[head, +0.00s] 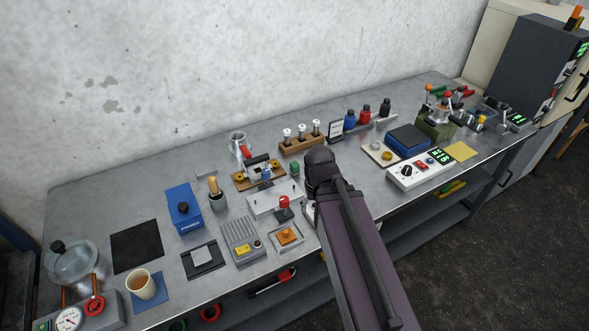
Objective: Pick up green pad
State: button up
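I cannot make out a flat green pad with certainty. A small green upright piece (295,169) stands on the steel bench, just left of the dark end of my arm. A larger olive-green block (436,124) with metal parts on it stands toward the right end of the bench. My arm reaches up from the bottom edge to mid-bench. My gripper's fingers do not show and are hidden behind or below the arm, as is the bench directly behind it.
The steel bench (95,200) is crowded. Near my arm are a wooden rack (302,146), a grey device with a red knob (284,205), and a white control box (420,173). Farther left are a blue box (184,208), a black mat (136,247) and a cup (142,285). A wall stands behind.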

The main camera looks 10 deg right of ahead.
aim_at(295, 163)
jog(key=w+r+n+p, duration=0.1)
jog(key=w+n, duration=0.2)
jog(key=w, duration=2.6)
jog(key=shift+a+r+n, duration=0.25)
jog(key=shift+a+n, duration=0.05)
jog(key=shift+a, duration=0.15)
jog(key=shift+f, duration=0.1)
notch_tip(295, 163, down, 8)
jog(key=b, duration=0.8)
jog(key=shift+w+f, duration=0.1)
jog(key=shift+f, duration=0.15)
jog(key=shift+f, duration=0.1)
notch_tip(295, 163, down, 5)
jog(key=b, duration=0.5)
jog(key=shift+w+d, duration=0.1)
jog(key=shift+w, duration=0.05)
grip_shut()
